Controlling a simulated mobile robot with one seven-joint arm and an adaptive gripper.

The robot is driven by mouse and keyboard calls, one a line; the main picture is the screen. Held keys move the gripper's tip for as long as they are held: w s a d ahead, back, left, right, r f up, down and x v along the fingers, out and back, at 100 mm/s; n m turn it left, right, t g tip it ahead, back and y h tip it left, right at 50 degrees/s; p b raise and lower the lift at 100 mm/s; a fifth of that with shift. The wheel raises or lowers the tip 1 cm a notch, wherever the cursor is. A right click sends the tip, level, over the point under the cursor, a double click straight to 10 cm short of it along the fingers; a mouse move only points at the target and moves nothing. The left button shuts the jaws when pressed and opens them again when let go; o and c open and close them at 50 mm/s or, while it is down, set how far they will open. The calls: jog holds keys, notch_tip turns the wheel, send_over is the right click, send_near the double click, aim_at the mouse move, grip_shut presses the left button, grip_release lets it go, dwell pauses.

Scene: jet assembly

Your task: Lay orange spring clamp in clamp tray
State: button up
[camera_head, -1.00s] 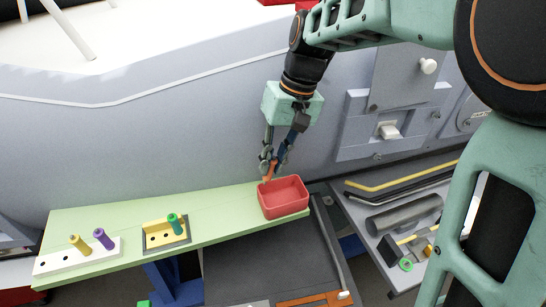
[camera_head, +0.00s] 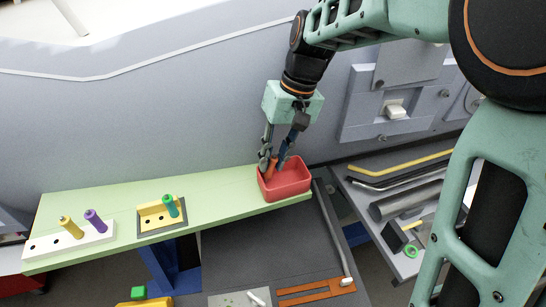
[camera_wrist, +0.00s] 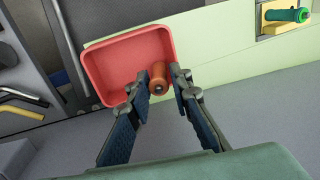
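The red clamp tray (camera_head: 289,187) is an open box at the right end of the pale green shelf. It also shows in the wrist view (camera_wrist: 103,58). The orange spring clamp (camera_wrist: 158,79) is between my fingertips, at the tray's near side in the wrist view. In the head view the clamp (camera_head: 271,167) is partly hidden by the fingers. My gripper (camera_head: 275,165) points down with its fingertips at the tray's opening; it also shows in the wrist view (camera_wrist: 160,88). The fingers appear closed on the clamp. Whether the clamp touches the tray floor is hidden.
The green shelf (camera_head: 105,197) carries a yellow block (camera_head: 153,216) with a green peg and a white block (camera_head: 40,247) with yellow and purple pegs. A grey panelled wall stands close behind. A lower shelf (camera_head: 365,195) with bars and tools is at right.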

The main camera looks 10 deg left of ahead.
jog(key=shift+o, duration=1.4)
jog(key=shift+r, duration=0.1)
jog(key=v, duration=1.2)
